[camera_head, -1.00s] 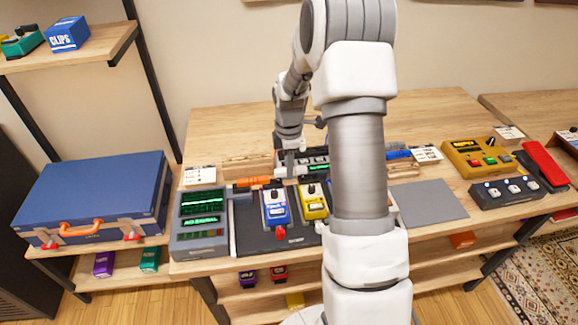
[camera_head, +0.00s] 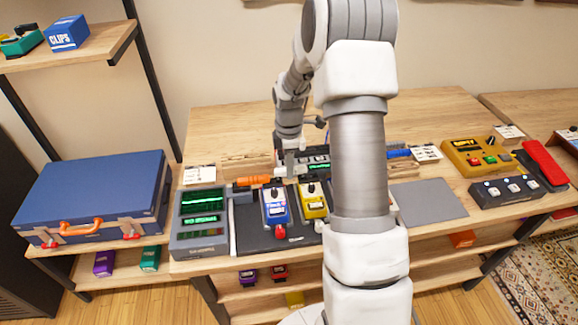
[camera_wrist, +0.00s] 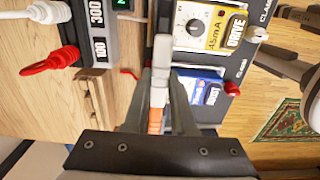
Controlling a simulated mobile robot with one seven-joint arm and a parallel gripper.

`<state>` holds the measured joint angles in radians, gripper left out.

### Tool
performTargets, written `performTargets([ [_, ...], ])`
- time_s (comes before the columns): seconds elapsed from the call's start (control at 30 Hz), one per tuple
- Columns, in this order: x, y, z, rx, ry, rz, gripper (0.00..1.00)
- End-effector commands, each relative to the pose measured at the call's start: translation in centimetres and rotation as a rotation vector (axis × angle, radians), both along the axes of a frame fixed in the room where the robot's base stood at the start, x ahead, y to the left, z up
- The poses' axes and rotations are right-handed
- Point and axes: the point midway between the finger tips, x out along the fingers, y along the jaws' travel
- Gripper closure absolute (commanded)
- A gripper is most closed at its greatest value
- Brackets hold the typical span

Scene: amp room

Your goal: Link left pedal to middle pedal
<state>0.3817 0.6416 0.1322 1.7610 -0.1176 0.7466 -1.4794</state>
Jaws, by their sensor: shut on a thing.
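The blue pedal (camera_head: 275,208) and the yellow pedal (camera_head: 312,203) stand side by side on a dark board (camera_head: 250,240). Any third pedal is hidden behind my arm in the head view. The wrist view shows the yellow pedal (camera_wrist: 212,28) at the top and the blue pedal (camera_wrist: 208,88) below it. My gripper (camera_head: 287,175) is above the back of the pedals. In the wrist view my gripper (camera_wrist: 160,85) is shut on an orange-and-white piece (camera_wrist: 156,112), perhaps a cable plug. An orange piece (camera_head: 252,181) shows left of my gripper in the head view.
A grey unit with a green screen (camera_head: 203,220) stands left of the board. A blue case (camera_head: 95,195) is further left. A grey mat (camera_head: 428,200) lies clear to the right, before a yellow box (camera_head: 478,157) and footswitch (camera_head: 505,190). A red-plugged cable (camera_wrist: 50,62) shows in the wrist view.

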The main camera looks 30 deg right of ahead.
Motion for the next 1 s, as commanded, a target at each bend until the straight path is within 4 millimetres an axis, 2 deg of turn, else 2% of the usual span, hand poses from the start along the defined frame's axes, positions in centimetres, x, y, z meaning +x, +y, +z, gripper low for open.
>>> performTargets([
  [1.0,0.0,0.0,-1.1,0.000,0.000,0.000,1.00],
])
